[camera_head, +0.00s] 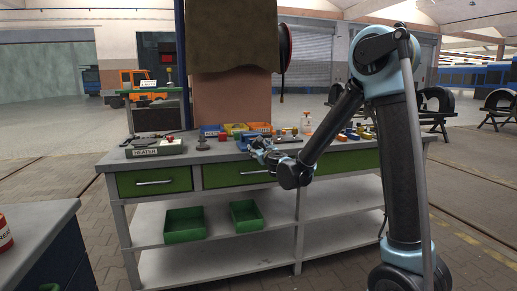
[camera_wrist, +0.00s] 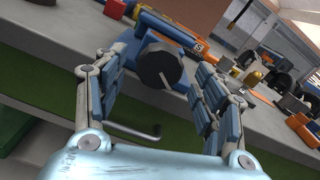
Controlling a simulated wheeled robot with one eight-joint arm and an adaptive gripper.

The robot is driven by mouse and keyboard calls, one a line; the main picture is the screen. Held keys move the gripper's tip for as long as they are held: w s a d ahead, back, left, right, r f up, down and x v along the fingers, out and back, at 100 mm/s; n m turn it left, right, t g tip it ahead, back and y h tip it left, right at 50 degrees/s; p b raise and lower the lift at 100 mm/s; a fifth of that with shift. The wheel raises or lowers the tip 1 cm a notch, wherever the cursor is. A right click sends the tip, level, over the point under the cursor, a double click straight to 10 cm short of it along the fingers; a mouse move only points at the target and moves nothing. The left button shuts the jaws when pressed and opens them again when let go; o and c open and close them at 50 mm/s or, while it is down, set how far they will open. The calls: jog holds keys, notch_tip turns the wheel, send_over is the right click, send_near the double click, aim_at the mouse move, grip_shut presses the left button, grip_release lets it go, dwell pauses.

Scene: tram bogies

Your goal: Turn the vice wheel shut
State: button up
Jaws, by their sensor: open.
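The vice wheel (camera_wrist: 160,67) is a dark round knob with a light line on its face. It sits on the front of a blue vice (camera_wrist: 152,24) at the bench's edge. In the wrist view my gripper (camera_wrist: 163,82) is open, with one blue-padded finger on each side of the wheel. The fingers look apart from the wheel; the exact gap is hard to tell. In the head view my gripper (camera_head: 262,150) is at the bench's front edge and hides most of the vice and wheel.
The bench top (camera_head: 210,154) bears a heater (camera_head: 155,147) at the left, small bins (camera_head: 235,129) behind and several small parts at the right. An orange part (camera_wrist: 303,130) lies right of my gripper. A green drawer (camera_head: 153,181) with a handle is below.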

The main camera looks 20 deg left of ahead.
aim_at(258, 146)
jog(key=shift+x, duration=1.8)
jog(key=c, duration=1.1)
